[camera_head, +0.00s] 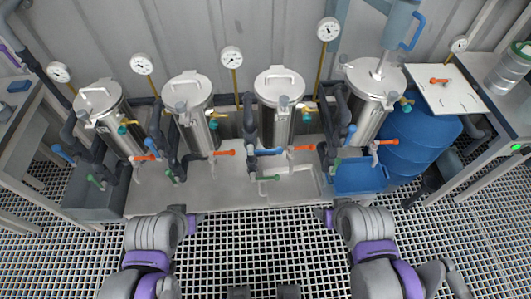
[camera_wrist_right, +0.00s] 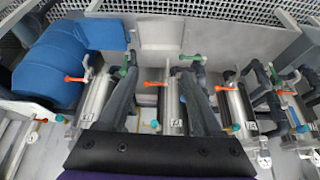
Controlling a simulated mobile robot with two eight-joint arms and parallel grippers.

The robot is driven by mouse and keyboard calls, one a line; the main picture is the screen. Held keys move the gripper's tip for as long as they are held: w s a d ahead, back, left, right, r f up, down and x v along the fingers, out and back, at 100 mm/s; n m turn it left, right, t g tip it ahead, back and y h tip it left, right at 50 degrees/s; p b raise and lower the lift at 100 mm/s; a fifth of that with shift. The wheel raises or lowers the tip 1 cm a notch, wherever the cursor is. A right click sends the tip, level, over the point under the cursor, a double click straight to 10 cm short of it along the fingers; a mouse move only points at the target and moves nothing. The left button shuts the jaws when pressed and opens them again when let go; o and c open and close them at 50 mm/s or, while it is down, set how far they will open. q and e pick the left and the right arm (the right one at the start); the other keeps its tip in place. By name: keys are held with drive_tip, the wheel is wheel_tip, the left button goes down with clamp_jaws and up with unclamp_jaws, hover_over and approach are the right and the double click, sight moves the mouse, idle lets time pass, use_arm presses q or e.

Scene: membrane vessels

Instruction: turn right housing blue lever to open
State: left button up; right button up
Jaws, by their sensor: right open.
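The right housing (camera_head: 368,112) is the rightmost steel vessel, with a lid on top, and it stands upright. A small blue lever (camera_head: 350,132) sits on the dark piping at its left side. An orange lever (camera_head: 386,142) is low on its front, and a green one (camera_head: 336,165) is lower left. In the right wrist view the housing (camera_wrist_right: 97,96) is left of centre. My right gripper (camera_head: 328,218) is open and empty, in front of the vessels and below the lever, touching nothing. My left gripper (camera_head: 192,222) is to the left, apart from everything; its jaw opening is unclear.
Several similar vessels, such as the one (camera_head: 277,110) left of the right housing, carry blue, orange and green levers. A blue tub (camera_head: 360,178) and a blue barrel (camera_head: 415,150) are by the right housing. Gauges stand behind. The grated floor in front is clear.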

sight(265, 151)
drive_tip(key=shift+c, duration=1.1)
drive_tip(key=w+f+n+b, duration=0.1)
drive_tip(key=w+f+n, duration=0.1)
drive_tip(key=n, duration=0.1)
drive_tip(key=w+f+n+t+h+b, duration=0.1)
drive_tip(key=w+f+n, duration=0.1)
drive_tip(key=n, duration=0.1)
drive_tip(key=w+f+n+t+h+b, duration=0.1)
drive_tip(key=w+f+n+b, duration=0.1)
drive_tip(key=n, duration=0.2)
drive_tip(key=shift+w+d, duration=0.1)
drive_tip(key=shift+w, duration=0.2)
clamp_jaws()
drive_tip(key=w+a+f+n+t+y+b, duration=0.1)
drive_tip(key=w+a+f+n+t+b, duration=0.45)
drive_tip(key=n, duration=0.75)
drive_tip(key=w+a+f+n+t+y+b, duration=0.1)
drive_tip(key=w+a+f+n+b, duration=0.2)
drive_tip(key=a+n, duration=0.75)
drive_tip(key=w+d+n+p, duration=0.2)
drive_tip(key=w+n, duration=0.1)
drive_tip(key=w, duration=0.6)
drive_tip(key=shift+w+r, duration=0.15)
drive_tip(key=shift+w, duration=0.05)
